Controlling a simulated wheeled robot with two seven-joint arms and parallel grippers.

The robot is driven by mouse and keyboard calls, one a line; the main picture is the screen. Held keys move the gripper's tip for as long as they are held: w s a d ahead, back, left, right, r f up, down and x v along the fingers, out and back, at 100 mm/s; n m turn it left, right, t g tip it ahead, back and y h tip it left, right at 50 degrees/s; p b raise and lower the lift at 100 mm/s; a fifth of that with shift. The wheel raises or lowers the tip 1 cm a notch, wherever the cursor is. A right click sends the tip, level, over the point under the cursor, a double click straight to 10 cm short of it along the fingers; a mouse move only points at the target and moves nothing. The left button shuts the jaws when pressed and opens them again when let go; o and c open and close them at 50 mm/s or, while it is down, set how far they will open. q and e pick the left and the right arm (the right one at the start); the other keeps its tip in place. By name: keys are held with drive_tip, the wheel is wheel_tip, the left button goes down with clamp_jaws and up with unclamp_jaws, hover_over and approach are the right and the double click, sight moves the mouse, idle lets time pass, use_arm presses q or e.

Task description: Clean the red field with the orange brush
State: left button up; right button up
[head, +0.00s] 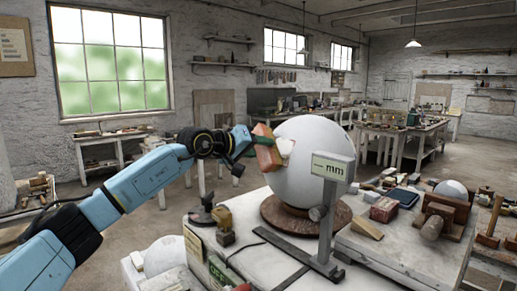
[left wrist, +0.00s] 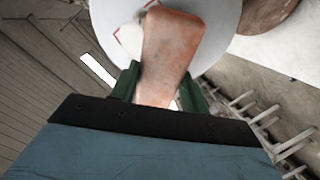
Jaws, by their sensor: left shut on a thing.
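A large white plaster sphere (head: 312,165) stands on a round brown base. My left gripper (head: 247,150) is at the sphere's left side, shut on the orange brush (head: 265,148). In the left wrist view, the brush (left wrist: 172,50) lies between the green fingers (left wrist: 158,92) and its far end overlaps the sphere (left wrist: 213,25). Thin red lines of the red field (left wrist: 119,30) show on the sphere beside the brush, which hides much of the field. Whether the brush touches the surface I cannot tell. My right gripper is not in view.
A grey post gauge with an "mm" plate (head: 332,167) stands close in front of the sphere. Blocks and a clamp (head: 437,222) crowd the right side.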

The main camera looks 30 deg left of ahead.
sight(263, 160)
use_arm(q)
drive_tip(key=shift+s+d+f+b, duration=0.45)
drive_tip(key=shift+s+f+b, duration=0.05)
drive_tip(key=shift+f+b, duration=0.1)
drive_tip(key=shift+s+d+f+b, duration=0.55)
drive_tip(key=shift+f+b, duration=0.25)
drive_tip(key=shift+b, duration=0.2)
drive_tip(key=shift+w+a+r+p, duration=0.35)
drive_tip(key=shift+w+r+p, duration=0.1)
drive_tip(key=shift+r+p, duration=0.4)
drive_tip(key=shift+w+a+r+p, duration=0.75)
drive_tip(key=shift+a+p, duration=0.05)
drive_tip(key=shift+p, duration=0.55)
drive_tip(key=shift+s+d+f+b, duration=0.1)
drive_tip(key=shift+s+f+b, duration=0.3)
drive_tip(key=shift+b, duration=0.2)
drive_tip(key=shift+s+d+f+b, duration=0.1)
drive_tip(key=shift+s+f+b, duration=0.05)
drive_tip(key=shift+s+b, duration=0.2)
drive_tip(key=shift+s+d+f+b, duration=0.1)
drive_tip(key=shift+s+b, duration=0.15)
drive_tip(key=shift+s, duration=0.15)
drive_tip(key=shift+r, duration=0.1)
